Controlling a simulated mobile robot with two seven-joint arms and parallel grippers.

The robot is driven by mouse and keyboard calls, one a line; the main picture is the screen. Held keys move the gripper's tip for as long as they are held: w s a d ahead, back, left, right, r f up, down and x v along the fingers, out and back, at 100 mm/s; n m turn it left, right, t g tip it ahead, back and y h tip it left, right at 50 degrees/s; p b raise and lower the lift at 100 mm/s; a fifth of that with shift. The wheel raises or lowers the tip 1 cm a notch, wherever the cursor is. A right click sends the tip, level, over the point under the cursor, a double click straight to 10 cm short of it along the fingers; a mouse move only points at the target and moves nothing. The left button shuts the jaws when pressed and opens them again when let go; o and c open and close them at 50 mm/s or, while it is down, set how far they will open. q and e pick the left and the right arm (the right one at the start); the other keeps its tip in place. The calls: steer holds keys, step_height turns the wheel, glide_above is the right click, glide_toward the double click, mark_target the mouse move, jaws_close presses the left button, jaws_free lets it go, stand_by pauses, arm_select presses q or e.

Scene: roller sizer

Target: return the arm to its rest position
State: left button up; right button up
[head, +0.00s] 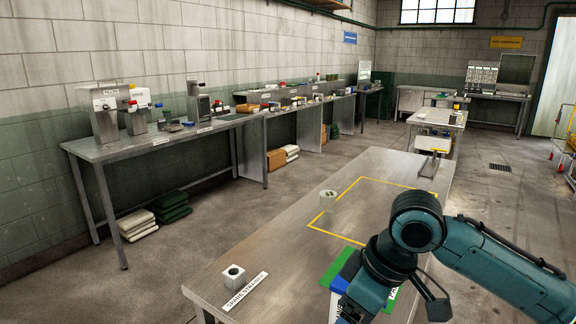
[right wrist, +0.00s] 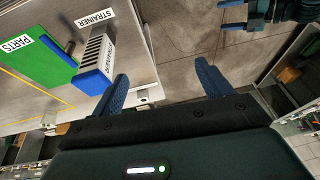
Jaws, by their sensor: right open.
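My right arm (head: 415,225) comes in from the right in the head view, bent over the near end of the metal table (head: 290,230). Its gripper is not clearly visible there. In the right wrist view my right gripper (right wrist: 162,82) is open, with nothing between its two blue fingers. It appears over floor beside the table edge. My left gripper (right wrist: 232,15) shows at the top right of that view, its two blue fingers apart and apparently empty. It is not visible in the head view.
A green tray labelled PARTS (right wrist: 40,45) and a blue-and-white slotted holder (right wrist: 95,65) lie near my right gripper. A clear cup (head: 328,200) stands by a yellow outline. A long bench (head: 150,143) lines the wall.

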steer(key=a+f+m+t+y, duration=0.2)
steer(key=a+f+t, duration=0.1)
steer(key=f, duration=0.5)
steer(key=a+f+m+t+y, duration=0.2)
steer(key=a+f+m+y, duration=0.1)
steer(key=f, duration=0.4)
steer(key=s+d+f+m+t+h, duration=0.3)
steer(key=s+d+f+t+h, duration=0.1)
steer(key=s+d+f, duration=0.7)
step_height(320, 180, down, 3)
steer(key=s+h, duration=0.1)
steer(key=s, duration=0.2)
steer(key=shift+d+h, duration=0.3)
steer(key=shift+h, duration=0.1)
